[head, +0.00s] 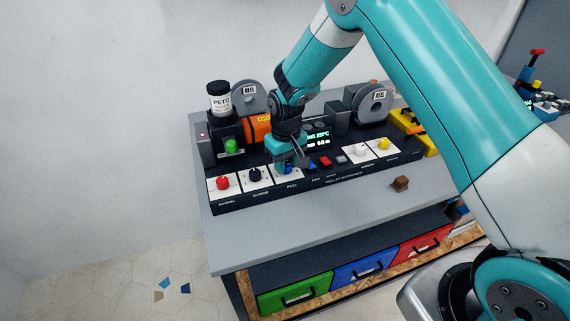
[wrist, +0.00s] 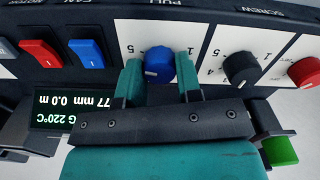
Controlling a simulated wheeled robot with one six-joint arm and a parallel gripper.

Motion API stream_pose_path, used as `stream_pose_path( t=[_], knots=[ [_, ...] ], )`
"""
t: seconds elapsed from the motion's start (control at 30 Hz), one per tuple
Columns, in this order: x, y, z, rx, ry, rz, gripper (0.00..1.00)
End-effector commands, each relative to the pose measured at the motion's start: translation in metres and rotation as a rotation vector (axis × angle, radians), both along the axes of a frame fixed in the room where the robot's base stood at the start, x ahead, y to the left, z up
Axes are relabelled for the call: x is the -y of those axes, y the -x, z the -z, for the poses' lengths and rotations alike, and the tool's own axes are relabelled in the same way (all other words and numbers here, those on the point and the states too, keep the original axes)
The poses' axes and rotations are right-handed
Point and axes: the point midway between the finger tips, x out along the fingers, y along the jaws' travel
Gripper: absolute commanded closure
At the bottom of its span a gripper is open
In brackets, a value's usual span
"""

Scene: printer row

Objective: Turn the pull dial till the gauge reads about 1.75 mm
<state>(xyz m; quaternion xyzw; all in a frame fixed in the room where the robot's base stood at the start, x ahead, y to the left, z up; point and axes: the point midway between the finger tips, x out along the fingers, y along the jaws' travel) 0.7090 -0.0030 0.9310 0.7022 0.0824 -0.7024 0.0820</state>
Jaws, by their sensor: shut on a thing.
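The pull dial is a blue knob (wrist: 159,65) on a white scale plate marked PULL. It also shows in the head view (head: 288,169), partly covered by my gripper. My gripper (wrist: 158,72) has one teal finger on each side of the knob and is shut on it. In the head view my gripper (head: 287,152) reaches down over the panel from behind. The gauge is a small dark display with green text (wrist: 75,110), upside down in the wrist view. Its mm figure ends in 77; the digits before are hidden by my gripper. The length reads 0.0 m.
A black screw dial (wrist: 241,68) and a red barrel dial (wrist: 305,71) sit beside it. Red (wrist: 40,52) and blue (wrist: 85,53) switches are on the other side. A brown block (head: 401,183) lies on the grey bench (head: 330,210). A green button (wrist: 280,150) shows near my gripper.

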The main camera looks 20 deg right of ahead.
Motion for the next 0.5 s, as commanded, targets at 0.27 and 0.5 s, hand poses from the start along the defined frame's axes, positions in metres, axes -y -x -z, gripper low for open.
stream_pose_path(
  t=[0.27, 0.5],
  knots=[
    [-0.0002, -0.0004, -0.0006, 0.001, 0.0, 0.12, 0.91],
    [-0.0001, -0.0005, -0.0009, 0.001, 0.0, 0.159, 0.91]
  ],
)
